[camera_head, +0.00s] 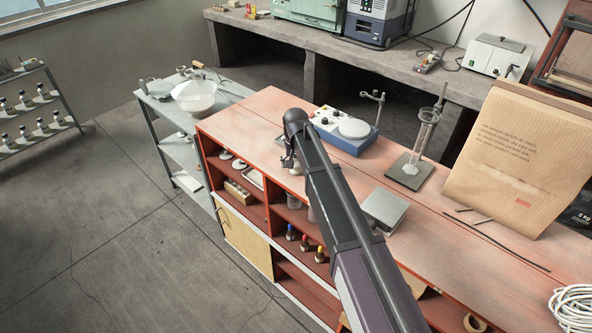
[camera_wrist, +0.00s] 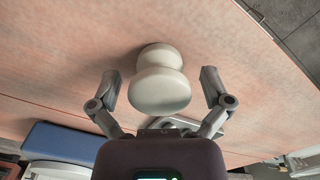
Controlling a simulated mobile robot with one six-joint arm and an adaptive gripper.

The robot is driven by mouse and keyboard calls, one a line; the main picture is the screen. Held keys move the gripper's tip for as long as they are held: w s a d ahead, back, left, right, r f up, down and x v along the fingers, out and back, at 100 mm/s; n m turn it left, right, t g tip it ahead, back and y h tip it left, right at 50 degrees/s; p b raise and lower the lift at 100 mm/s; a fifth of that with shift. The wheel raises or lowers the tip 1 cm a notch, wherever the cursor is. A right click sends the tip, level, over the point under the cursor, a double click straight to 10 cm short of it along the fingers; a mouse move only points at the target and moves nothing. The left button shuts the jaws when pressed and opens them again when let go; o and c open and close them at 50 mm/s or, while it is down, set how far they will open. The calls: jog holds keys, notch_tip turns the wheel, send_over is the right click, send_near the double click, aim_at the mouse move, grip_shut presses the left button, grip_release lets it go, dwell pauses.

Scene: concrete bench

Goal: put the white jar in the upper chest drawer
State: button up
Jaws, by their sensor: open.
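The white jar (camera_wrist: 160,92) is a rounded pale jar with a narrowed neck and a wide top, seen on the wooden bench top in the wrist view. My gripper (camera_wrist: 160,76) is open, with one finger on each side of the jar and a visible gap on both sides. In the head view my gripper (camera_head: 289,160) is low over the front edge of the red-orange bench, and it mostly hides the jar there. A pale green chest (camera_head: 308,10) stands on the concrete bench at the back, cut by the top edge; I cannot tell its drawers apart.
A blue stirrer (camera_head: 345,132), a grey scale (camera_head: 385,209), a cylinder stand (camera_head: 412,170) and a paper sack (camera_head: 522,155) stand on the wooden bench. A grey cart (camera_head: 165,118) with a white bowl (camera_head: 195,97) is at its left end. Floor (camera_head: 120,240) is clear at left.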

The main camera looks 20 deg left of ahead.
aim_at(296, 161)
jog(key=c, duration=1.3)
jog(key=shift+o, duration=0.2)
jog(key=shift+r, duration=0.15)
notch_tip(296, 161, up, 3)
jog(key=p, duration=0.3)
jog(key=shift+r+p, duration=0.15)
jog(key=shift+p, duration=0.2)
jog(key=s+d+r+p, duration=0.1)
jog(key=s+d, duration=0.7)
jog(key=s, duration=0.5)
jog(key=shift+s+d+r, duration=0.2)
jog(key=shift+s, duration=0.15)
